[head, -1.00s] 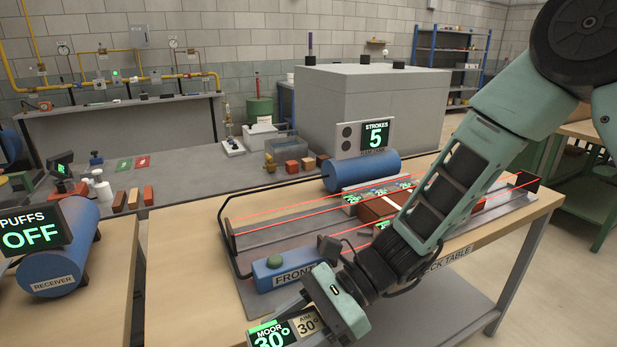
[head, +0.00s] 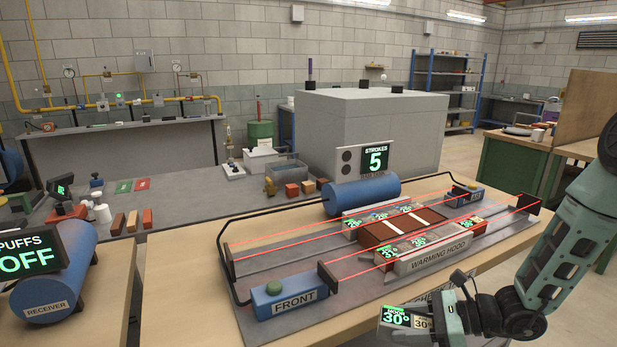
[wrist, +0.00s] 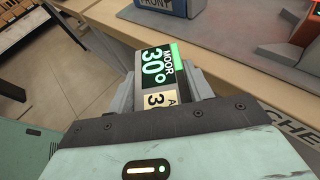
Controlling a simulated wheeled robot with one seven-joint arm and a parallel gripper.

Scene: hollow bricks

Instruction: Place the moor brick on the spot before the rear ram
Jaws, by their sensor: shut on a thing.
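The moor brick (head: 396,317) shows a dark display reading MOOR 30° and a pale AIM tag. My gripper (head: 432,322) is shut on it, at the table's front edge in the head view. In the wrist view the brick (wrist: 152,66) sits between the two grey fingers, its display facing the camera. The rear ram (head: 464,195) is a small blue box at the far right end of the rig, its label too small to read. The spot before it is a narrow area beside a dark red-brown brick block (head: 402,227), partly hidden by displays and rails.
The blue front ram (head: 285,298) with a green button stands at the near left. Red beams cross the rig between dark end posts (head: 328,276). A blue cylinder (head: 361,193) and black tube frame the back.

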